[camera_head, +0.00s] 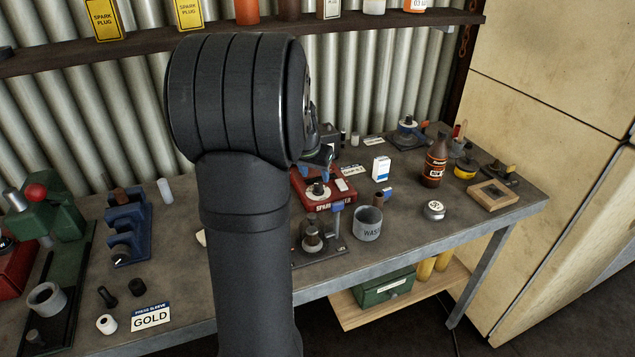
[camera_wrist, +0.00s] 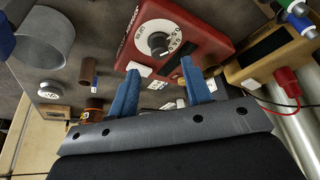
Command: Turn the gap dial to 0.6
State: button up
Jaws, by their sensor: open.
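The gap dial (camera_wrist: 158,42) is a dark knob on a white numbered disc, set in a red box (camera_wrist: 205,20). Its printing includes "mm" but the knob's exact setting is too small to read. In the head view the dial (camera_head: 318,189) sits on the red box (camera_head: 343,197) on the bench, lettered "SPARK" on its front. My gripper (camera_wrist: 160,66) has two blue fingers, spread apart and empty. The fingertips show just below the dial in the wrist view, apart from the knob. In the head view my arm hides much of the gripper (camera_head: 318,172) and the bench left of the box.
A grey waste can (camera_head: 367,224), a post-and-base fixture (camera_head: 312,240) and a white-and-blue carton (camera_head: 381,168) stand near the box. A brown bottle (camera_head: 435,162) is farther right. A beige instrument (camera_wrist: 275,50) with a red plug lies beside the box in the wrist view.

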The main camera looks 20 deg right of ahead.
aim_at(318, 184)
jog(key=shift+x, duration=2.65)
grip_shut()
jog(key=c, duration=1)
grip_release()
jog(key=c, duration=1)
grip_release()
jog(key=shift+m, duration=0.4)
jog(key=c, duration=1)
grip_release()
jog(key=m+g+h, duration=0.1)
jog(key=m, duration=0.2)
jog(key=shift+w+m, duration=0.15)
jog(key=shift+m, duration=0.15)
jog(key=c, duration=1)
grip_release()
jog(key=shift+m+g, duration=0.8)
jog(key=shift+m, duration=0.8)
jog(key=c, duration=1)
grip_release()
jog(key=shift+w, duration=0.1)
jog(key=c, duration=1)
grip_release()
